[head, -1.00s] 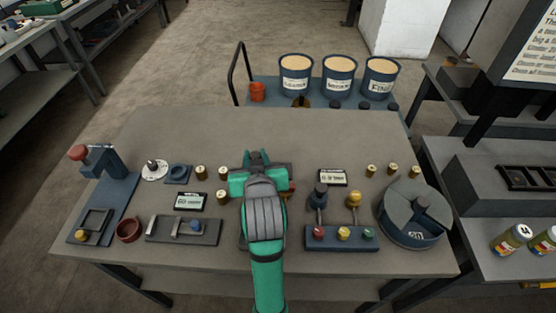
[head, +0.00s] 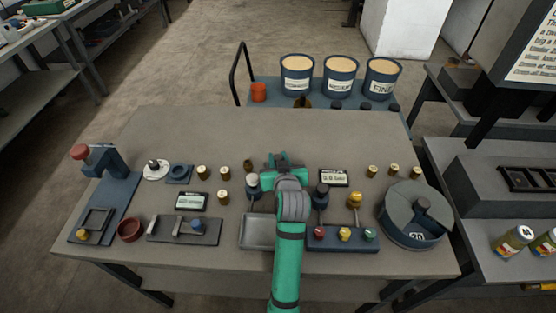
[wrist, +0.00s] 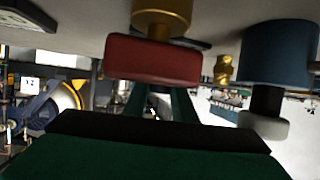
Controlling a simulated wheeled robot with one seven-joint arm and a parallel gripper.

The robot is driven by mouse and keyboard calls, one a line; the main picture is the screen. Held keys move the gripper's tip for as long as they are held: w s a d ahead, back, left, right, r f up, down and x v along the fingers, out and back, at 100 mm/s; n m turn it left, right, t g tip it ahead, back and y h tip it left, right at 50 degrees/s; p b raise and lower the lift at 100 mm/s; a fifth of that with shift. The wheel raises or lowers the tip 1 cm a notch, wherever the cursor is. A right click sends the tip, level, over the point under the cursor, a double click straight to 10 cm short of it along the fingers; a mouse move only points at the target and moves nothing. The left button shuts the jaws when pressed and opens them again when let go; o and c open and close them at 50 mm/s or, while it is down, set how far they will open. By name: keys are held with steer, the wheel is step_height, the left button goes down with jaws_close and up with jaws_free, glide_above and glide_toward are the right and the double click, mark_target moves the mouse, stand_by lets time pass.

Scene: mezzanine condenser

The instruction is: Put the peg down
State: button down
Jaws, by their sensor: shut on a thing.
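My gripper (head: 285,160) is over the middle of the workbench, left of the knob stand. In the wrist view, its green fingers (wrist: 157,105) are shut on the peg (wrist: 150,58), which has a wide red part and a brass part. The peg's brass end points toward the grey bench top. I cannot tell whether it touches the bench. In the head view my gripper and wrist hide the peg.
A blue piece with a pale knob (head: 252,187) stands close left, also in the wrist view (wrist: 275,55). A grey tray (head: 258,232) lies in front. The knob stand (head: 342,246) and round drum (head: 412,225) are right. The bench's back strip is clear.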

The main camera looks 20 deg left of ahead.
steer(key=shift+f, duration=0.3)
steer(key=shift+f, duration=0.1)
steer(key=c, duration=1.5)
jaws_free()
steer(key=shift+o, duration=0.2)
steer(key=v, duration=1.2)
steer(key=shift+d, duration=0.1)
